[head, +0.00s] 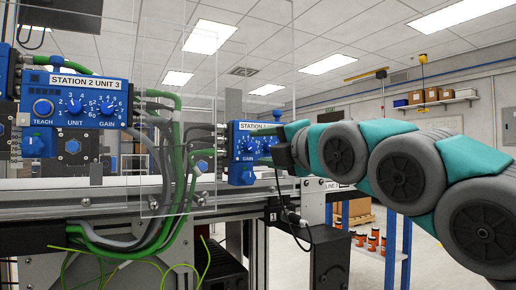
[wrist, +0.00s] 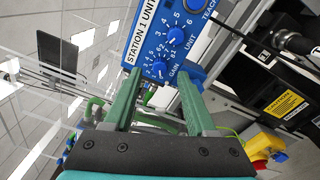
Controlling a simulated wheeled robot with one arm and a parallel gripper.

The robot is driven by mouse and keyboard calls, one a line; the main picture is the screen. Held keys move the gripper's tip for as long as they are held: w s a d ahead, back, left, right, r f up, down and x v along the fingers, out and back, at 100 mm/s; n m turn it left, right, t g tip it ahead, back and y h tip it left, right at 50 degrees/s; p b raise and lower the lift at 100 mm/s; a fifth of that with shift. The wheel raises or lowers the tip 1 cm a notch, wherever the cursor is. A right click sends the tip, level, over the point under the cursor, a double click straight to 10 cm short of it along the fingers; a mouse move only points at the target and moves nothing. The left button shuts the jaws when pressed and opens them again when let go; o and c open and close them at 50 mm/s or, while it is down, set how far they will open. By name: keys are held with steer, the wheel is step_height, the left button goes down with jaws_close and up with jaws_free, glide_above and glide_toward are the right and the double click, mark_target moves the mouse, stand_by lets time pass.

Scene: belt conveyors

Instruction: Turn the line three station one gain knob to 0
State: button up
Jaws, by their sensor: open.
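The blue station 1 box (wrist: 152,38) fills the upper middle of the wrist view. Its gain knob (wrist: 160,69) is a small blue dial with white numbers around it. My gripper (wrist: 159,77) is open, its two green fingers apart with the gain knob between their tips in the picture. I cannot tell whether the fingers touch it, and its pointer is too small to read surely. The unit knob (wrist: 176,37) is just above it. In the head view the station 1 box (head: 246,143) is partly hidden by my gripper (head: 283,143).
The station 2 unit 3 box (head: 75,98) is at the left, with green and grey cables (head: 170,150) hanging beside it. A clear panel (head: 215,60) stands between the boxes. A red and yellow button (wrist: 262,158) is at lower right in the wrist view.

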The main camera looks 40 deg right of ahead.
steer(key=s, duration=0.3)
steer(key=s+a, duration=0.1)
steer(key=s, duration=0.1)
stand_by(0.4)
steer(key=w+a+f+m+g+y+p, duration=0.1)
steer(key=w+a+f+m+g, duration=0.25)
steer(key=a+f, duration=0.65)
steer(key=w+a+f+m+g+y+p, duration=0.2)
steer(key=w+a+f+m+g, duration=0.3)
steer(key=f, duration=0.8)
steer(key=s+a+f+m+g, duration=0.2)
steer(key=s+f+m+g, duration=0.1)
steer(key=s+f, duration=0.3)
steer(key=s+a+f+m+g+p, duration=0.1)
steer(key=s+a+f+m+g, duration=0.2)
steer(key=s+f, duration=0.4)
steer(key=s+a+f+m+g+p, duration=0.1)
steer(key=s+f+m+g, duration=0.4)
steer(key=f, duration=0.7)
steer(key=shift+s+a+f, duration=0.35)
steer(key=shift+s+a, duration=0.55)
steer(key=shift+s, duration=0.35)
